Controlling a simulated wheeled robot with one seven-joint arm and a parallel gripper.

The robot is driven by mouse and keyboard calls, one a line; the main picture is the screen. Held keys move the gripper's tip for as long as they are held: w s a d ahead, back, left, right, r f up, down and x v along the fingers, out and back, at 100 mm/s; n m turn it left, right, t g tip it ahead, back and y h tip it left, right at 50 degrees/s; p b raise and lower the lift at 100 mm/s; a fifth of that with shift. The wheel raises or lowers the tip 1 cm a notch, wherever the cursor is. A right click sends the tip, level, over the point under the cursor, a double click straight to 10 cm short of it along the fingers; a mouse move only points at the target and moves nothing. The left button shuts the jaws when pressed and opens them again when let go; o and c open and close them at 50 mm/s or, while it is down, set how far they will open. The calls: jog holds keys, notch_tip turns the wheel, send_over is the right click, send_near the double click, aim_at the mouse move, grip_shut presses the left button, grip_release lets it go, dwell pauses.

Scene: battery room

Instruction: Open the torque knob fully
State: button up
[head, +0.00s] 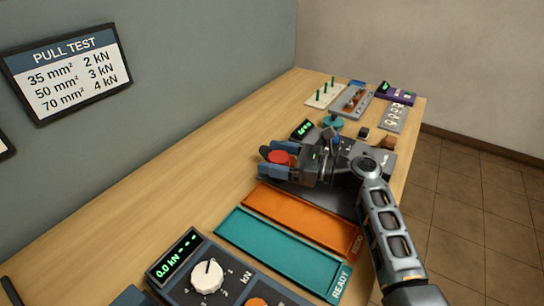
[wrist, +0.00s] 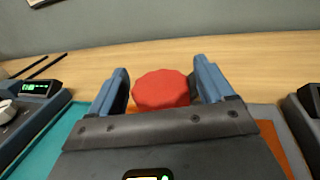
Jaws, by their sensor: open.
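A round red knob (head: 281,156) shows at the end of my gripper in the head view. In the wrist view the red knob (wrist: 161,90) lies between the two blue-grey fingers. My gripper (head: 271,160) is open around it, with a finger on either side; whether either finger touches it I cannot tell. What the knob is mounted on is hidden by my gripper. No label naming the torque knob is readable. A teal knob (head: 333,121) stands beyond my gripper, and a white pointer knob (head: 207,276) sits on the kN panel.
An orange REDO tray (head: 300,219) and a teal READY tray (head: 278,252) lie in front of my gripper. A display reading 0.0 kN (head: 173,257) is at the near left. Racks with small parts (head: 352,101) fill the far end. The bench along the wall is clear.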

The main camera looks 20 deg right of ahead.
jog(key=v, duration=0.6)
jog(key=shift+s+d+b, duration=0.2)
jog(key=shift+d+b, duration=0.1)
